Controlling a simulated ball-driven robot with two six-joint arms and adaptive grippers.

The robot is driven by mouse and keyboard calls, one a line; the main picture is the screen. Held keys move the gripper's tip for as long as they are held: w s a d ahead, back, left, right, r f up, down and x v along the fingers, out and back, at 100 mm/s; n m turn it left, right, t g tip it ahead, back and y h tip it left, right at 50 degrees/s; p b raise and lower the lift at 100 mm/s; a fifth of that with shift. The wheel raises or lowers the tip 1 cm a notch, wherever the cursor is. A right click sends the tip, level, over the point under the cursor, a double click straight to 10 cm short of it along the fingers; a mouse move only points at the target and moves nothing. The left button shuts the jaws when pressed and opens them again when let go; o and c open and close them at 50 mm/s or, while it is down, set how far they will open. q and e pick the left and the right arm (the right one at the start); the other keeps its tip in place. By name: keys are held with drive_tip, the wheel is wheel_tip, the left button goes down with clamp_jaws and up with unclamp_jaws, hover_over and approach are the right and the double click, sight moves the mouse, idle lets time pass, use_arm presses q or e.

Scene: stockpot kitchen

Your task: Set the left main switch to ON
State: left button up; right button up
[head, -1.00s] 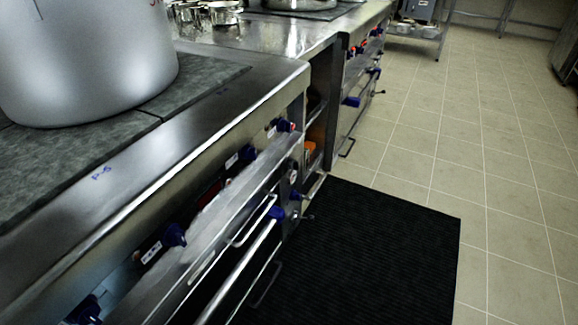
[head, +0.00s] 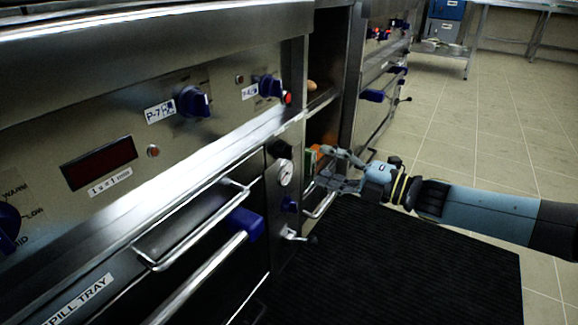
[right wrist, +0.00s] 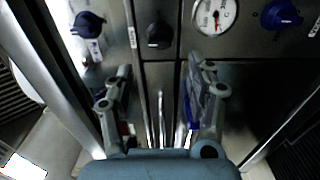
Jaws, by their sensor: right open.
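Several knobs are on the steel range front, and I cannot tell which one is the left main switch. In the head view a blue knob (head: 195,101) sits beside a P-7 label, and another blue knob (head: 268,87) is farther right. A black knob (head: 280,150) sits above a round gauge (head: 285,173), with a smaller blue knob (head: 289,204) below. My right gripper (head: 328,167) is open and empty, to the right of these. In the right wrist view its spread fingers (right wrist: 158,72) are below a black knob (right wrist: 159,36), apart from it. My left gripper is out of view.
A blue-ended oven handle (head: 246,224) and a drawer handle (head: 190,235) stick out from the front. A dark mat (head: 400,270) lies on the floor. An open shelf bay (head: 325,60) divides the ranges. The tiled floor (head: 500,120) at right is clear.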

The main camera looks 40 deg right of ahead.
sight(292, 154)
drive_tip(key=b+x, duration=0.3)
drive_tip(key=x, duration=0.6)
drive_tip(key=shift+w+a, duration=0.15)
drive_tip(key=shift+w, duration=0.3)
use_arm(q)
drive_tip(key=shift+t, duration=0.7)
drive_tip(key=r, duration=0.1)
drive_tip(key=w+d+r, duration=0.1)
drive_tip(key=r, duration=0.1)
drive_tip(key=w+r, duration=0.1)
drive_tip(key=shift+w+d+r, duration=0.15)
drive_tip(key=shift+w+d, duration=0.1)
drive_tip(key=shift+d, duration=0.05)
use_arm(e)
drive_tip(key=c, duration=1.1)
